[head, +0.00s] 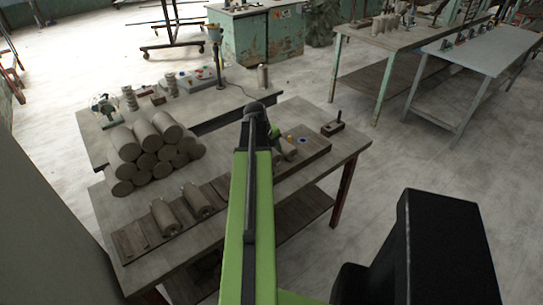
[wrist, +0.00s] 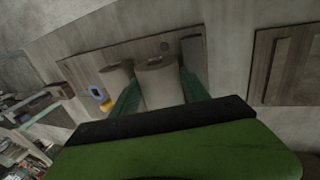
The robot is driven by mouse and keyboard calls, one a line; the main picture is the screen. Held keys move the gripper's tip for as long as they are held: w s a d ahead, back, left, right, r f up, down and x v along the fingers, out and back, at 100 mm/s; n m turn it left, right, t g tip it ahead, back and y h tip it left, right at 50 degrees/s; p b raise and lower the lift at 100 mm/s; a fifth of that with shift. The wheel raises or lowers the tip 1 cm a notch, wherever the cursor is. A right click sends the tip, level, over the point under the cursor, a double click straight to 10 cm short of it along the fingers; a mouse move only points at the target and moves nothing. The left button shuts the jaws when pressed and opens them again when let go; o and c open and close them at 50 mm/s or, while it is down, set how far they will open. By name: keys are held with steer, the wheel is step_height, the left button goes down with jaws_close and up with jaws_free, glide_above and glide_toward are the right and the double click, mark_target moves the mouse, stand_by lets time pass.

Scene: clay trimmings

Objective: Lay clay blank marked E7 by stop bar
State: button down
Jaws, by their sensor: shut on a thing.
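My gripper (wrist: 160,92) is shut on a grey clay blank (wrist: 157,82), with one green finger on each side of it. In the head view my gripper (head: 279,143) and the held clay blank (head: 289,152) are over the right-hand board (head: 318,147). A second clay blank (wrist: 117,76) is just left of the held one in the wrist view. A darker raised strip (wrist: 193,58) on the board, right of the held blank, may be the stop bar. No E7 mark is legible. Whether the held blank touches the board cannot be told.
Clay cylinders are stacked in a pile (head: 155,150) on the table's left. Two blanks (head: 165,217) lie on a slotted front board (head: 130,240). A yellow piece (wrist: 106,105) and a blue-marked piece (wrist: 96,91) are near my left finger. A small handled block (head: 332,128) stands behind the right-hand board.

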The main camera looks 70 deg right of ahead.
steer(key=shift+s+a+f+b, duration=0.2)
steer(key=shift+a+f+b, duration=0.45)
steer(key=shift+a+b, duration=0.1)
stand_by(0.5)
steer(key=shift+c, duration=2.3)
jaws_free()
steer(key=shift+d+r+p, duration=0.1)
steer(key=shift+r+p, duration=0.35)
steer(key=shift+p, duration=0.15)
steer(key=p+v, duration=1.7)
steer(key=shift+r, duration=0.3)
steer(key=shift+w+d, duration=0.15)
steer(key=shift+d, duration=0.05)
